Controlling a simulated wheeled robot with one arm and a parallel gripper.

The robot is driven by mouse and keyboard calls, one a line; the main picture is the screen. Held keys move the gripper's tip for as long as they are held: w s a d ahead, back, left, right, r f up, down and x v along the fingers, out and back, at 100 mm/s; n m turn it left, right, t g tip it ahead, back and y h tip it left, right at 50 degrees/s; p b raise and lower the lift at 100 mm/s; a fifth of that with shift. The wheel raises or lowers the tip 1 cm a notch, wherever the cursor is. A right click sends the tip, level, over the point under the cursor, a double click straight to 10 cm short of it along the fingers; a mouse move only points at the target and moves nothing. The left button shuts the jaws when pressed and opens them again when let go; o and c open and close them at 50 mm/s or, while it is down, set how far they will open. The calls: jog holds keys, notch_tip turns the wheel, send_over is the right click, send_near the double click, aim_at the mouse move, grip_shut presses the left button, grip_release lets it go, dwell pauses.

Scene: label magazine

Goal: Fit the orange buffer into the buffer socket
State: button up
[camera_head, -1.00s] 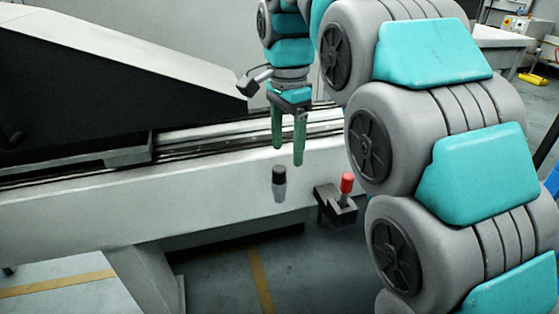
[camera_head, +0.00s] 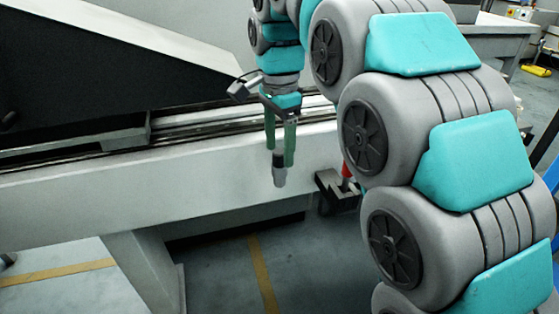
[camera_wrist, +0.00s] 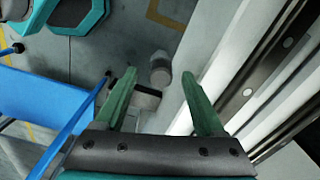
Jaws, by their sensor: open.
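No clearly orange part shows in either view. A small upright grey cylinder with a black top (camera_head: 279,170) stands out in front of the pale machine beam; it also shows in the wrist view (camera_wrist: 160,70). My gripper (camera_head: 280,157) is open, fingers pointing down, with its tips at the cylinder's black top. In the wrist view the cylinder lies between and beyond the two green fingertips (camera_wrist: 158,78). A red knob-like part (camera_head: 347,171) stands at a black bracket (camera_head: 331,187) to the right, partly hidden by my arm. I cannot tell which part is the socket.
The pale beam (camera_head: 130,190) runs across behind the gripper, with a metal rail (camera_head: 200,132) along its top. A black sloped cover (camera_head: 110,70) stands at the left. A blue panel (camera_wrist: 40,95) fills the wrist view's left. Floor below is clear.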

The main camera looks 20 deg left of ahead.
jog(key=shift+f, duration=0.85)
grip_shut()
